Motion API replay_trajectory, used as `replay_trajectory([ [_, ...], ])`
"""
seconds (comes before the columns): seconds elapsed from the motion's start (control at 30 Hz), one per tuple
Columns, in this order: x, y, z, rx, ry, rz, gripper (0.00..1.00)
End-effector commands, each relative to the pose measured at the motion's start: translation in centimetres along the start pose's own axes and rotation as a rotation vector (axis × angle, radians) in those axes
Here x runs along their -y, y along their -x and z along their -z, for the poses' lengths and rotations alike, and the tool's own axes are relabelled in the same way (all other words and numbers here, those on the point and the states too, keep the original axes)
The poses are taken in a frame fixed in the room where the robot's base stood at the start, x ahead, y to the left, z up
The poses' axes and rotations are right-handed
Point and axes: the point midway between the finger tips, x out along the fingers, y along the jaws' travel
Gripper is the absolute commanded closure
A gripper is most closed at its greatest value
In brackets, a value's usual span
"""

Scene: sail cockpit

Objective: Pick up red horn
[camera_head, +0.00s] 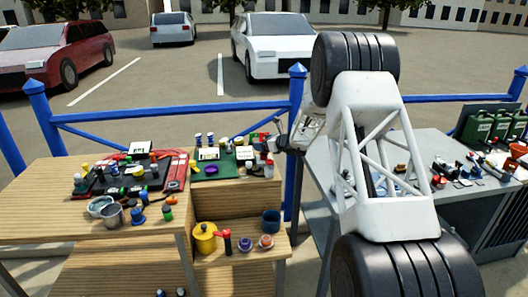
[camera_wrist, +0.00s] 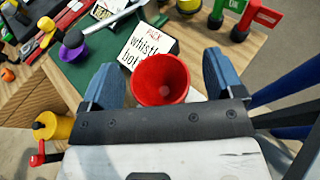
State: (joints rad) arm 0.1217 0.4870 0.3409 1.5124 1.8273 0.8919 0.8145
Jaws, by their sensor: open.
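The red horn (camera_wrist: 160,80) shows in the wrist view with its round, flared mouth facing the camera. It stands between the two blue fingers of my gripper (camera_wrist: 160,61), with a visible gap on each side. The gripper is open and no finger visibly touches the horn. The lower part of the horn is hidden behind its mouth and the dark palm edge. In the head view my gripper (camera_head: 287,141) is over the right end of the wooden bench, and I cannot clearly make out the horn there.
A white card with writing (camera_wrist: 148,45) stands just behind the horn. Green and red containers (camera_wrist: 262,18) are beyond the right finger. A yellow pot (camera_head: 205,238) is on the lower shelf. Blue railing (camera_head: 297,100) runs behind the bench.

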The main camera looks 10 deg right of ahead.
Motion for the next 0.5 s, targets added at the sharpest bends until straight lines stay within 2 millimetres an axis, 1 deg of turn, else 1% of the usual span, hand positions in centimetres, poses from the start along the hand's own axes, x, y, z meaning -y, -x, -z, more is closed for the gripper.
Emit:
replay_trajectory([
  [0.47,0.01,0.04,0.01,0.0,0.0,0.0,0.13],
  [0.5,0.01,0.04,0.01,0.0,0.0,0.0,0.2],
])
